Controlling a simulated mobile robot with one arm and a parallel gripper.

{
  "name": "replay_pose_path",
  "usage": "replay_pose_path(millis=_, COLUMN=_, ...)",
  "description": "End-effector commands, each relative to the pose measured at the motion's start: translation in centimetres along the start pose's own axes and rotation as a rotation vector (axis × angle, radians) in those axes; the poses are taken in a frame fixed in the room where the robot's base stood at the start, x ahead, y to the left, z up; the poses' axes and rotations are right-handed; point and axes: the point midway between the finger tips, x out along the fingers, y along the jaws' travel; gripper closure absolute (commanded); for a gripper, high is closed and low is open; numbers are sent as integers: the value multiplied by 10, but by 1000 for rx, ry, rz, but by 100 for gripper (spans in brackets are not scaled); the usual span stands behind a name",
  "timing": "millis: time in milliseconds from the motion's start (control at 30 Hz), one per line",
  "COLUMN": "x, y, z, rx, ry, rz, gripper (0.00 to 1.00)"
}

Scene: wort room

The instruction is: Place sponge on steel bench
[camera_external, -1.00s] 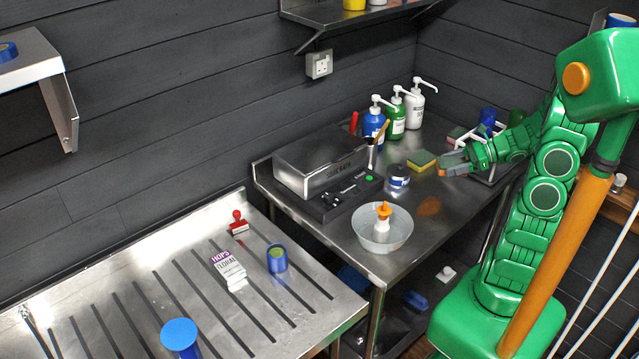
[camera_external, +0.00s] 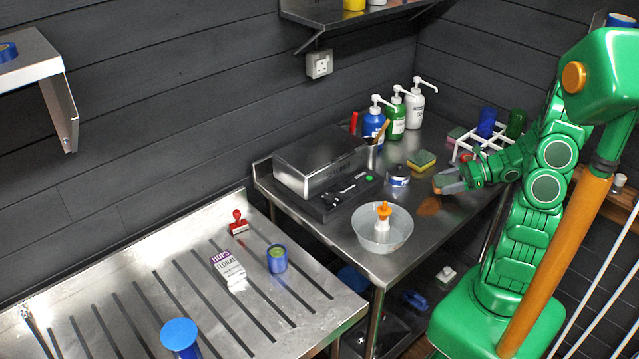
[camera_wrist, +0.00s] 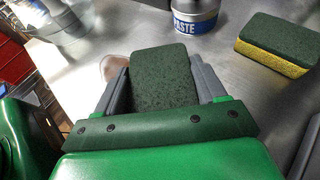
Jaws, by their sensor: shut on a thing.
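A sponge with a dark green face (camera_wrist: 165,78) is held between my gripper's two grey fingers in the wrist view. In the external view, my gripper (camera_external: 447,183) is shut on this sponge (camera_external: 441,180), low over the right part of the steel bench (camera_external: 425,238). I cannot tell whether the held sponge touches the bench top. A second sponge, green over yellow, lies on the bench behind my gripper (camera_external: 421,160); it also shows at the right of the wrist view (camera_wrist: 279,45).
A labelled tin (camera_external: 398,175) stands left of my gripper, and a metal bowl (camera_external: 382,240) holds an orange-topped bottle. Pump bottles (camera_external: 396,118) stand behind; a white rack (camera_external: 478,140) is at back right. A slotted steel surface (camera_external: 130,285) is at left.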

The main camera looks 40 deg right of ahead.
Motion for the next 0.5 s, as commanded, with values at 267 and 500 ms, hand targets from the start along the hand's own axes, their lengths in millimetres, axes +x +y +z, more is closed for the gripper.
replay_pose_path(millis=267, x=8, y=0, z=-19, rx=-1, ry=-2, rz=1, gripper=62)
replay_pose_path(millis=500, x=9, y=0, z=-21, rx=-2, ry=0, rz=0, gripper=62)
